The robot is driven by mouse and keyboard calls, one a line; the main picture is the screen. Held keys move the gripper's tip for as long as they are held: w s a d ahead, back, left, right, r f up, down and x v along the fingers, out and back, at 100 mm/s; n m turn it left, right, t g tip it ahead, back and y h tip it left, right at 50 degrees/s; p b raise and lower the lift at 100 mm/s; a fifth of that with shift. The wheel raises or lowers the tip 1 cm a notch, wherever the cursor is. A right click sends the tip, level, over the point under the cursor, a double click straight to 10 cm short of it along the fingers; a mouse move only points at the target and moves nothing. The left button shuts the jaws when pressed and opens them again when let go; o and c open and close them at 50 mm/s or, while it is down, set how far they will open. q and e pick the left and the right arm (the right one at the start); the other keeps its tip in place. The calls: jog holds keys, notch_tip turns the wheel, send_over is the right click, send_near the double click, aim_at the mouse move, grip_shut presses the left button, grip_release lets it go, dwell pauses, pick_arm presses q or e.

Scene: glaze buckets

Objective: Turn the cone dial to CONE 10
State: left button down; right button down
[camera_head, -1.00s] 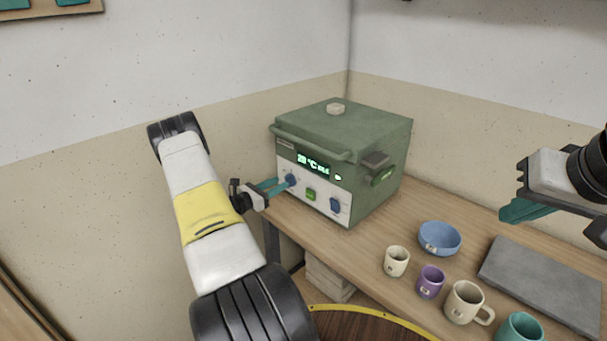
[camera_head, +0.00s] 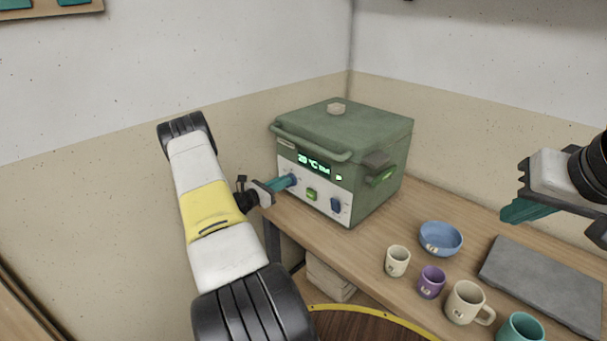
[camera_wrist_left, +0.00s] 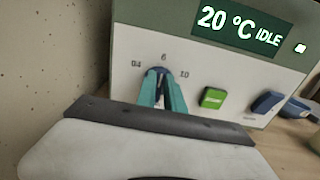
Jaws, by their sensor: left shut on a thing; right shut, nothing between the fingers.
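The green kiln (camera_head: 345,140) stands on the table with its lid down. Its blue cone dial (camera_head: 292,179) is at the left of the white front panel. In the left wrist view the dial (camera_wrist_left: 157,73) sits below the marks 04, 6 and 10. Its top lies just under the 6; its exact pointer direction is hard to tell behind the fingers. My left gripper (camera_head: 285,183) is shut on the dial, its teal fingers on either side of it. The display (camera_wrist_left: 240,24) reads 20 °C IDLE. My right gripper (camera_head: 522,211) is shut and empty, away at the right.
A green button (camera_wrist_left: 213,98) and a blue switch (camera_wrist_left: 266,102) are right of the dial. A blue bowl (camera_head: 440,238), several cups and a grey slab (camera_head: 545,282) are on the table (camera_head: 370,240). The right gripper hangs above the slab.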

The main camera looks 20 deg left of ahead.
pick_arm(q)
jog(key=shift+m, duration=0.3)
jog(key=m, duration=0.7)
jog(key=d+m, duration=0.1)
jog(key=m, duration=0.3)
jog(key=shift+s+f, duration=0.2)
jog(key=shift+f, duration=0.15)
dwell(0.3)
jog(key=c, duration=1.4)
grip_release()
jog(key=shift+c, duration=0.2)
jog(key=v, duration=0.8)
